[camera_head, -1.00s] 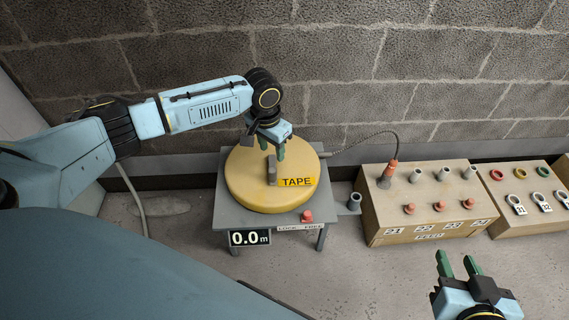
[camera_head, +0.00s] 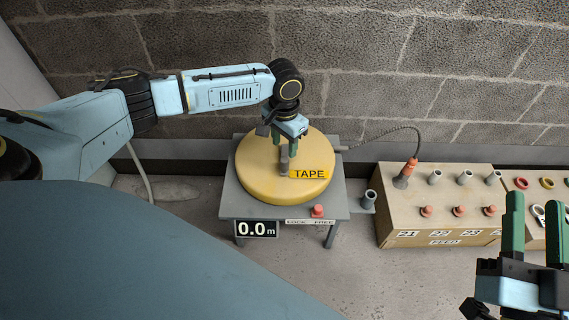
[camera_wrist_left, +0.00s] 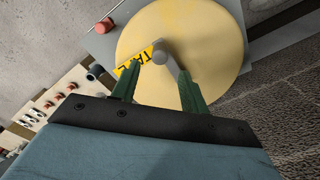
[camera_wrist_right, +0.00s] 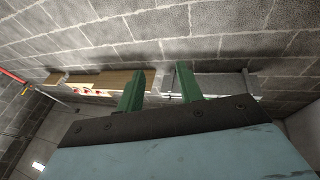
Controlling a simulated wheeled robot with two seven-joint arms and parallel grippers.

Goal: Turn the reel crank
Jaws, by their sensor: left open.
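The yellow reel (camera_head: 262,182) with a TAPE label (camera_head: 310,174) lies flat on a grey stand (camera_head: 235,205). Its crank handle is a grey upright post (camera_head: 283,165) on the reel's top, and it also shows in the left wrist view (camera_wrist_left: 160,52). My left gripper (camera_head: 289,150) is open over the reel, right at the post. In the left wrist view its fingers (camera_wrist_left: 158,82) lie to either side of the post's line; contact cannot be told. My right gripper (camera_head: 535,200) is open and empty at the right, away from the reel.
A display (camera_head: 256,229) reads 0.0 m, beside a LOCK FREE label (camera_head: 310,222) and a red knob (camera_head: 317,210). A block wall (camera_head: 350,90) is behind. Floor in front is clear.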

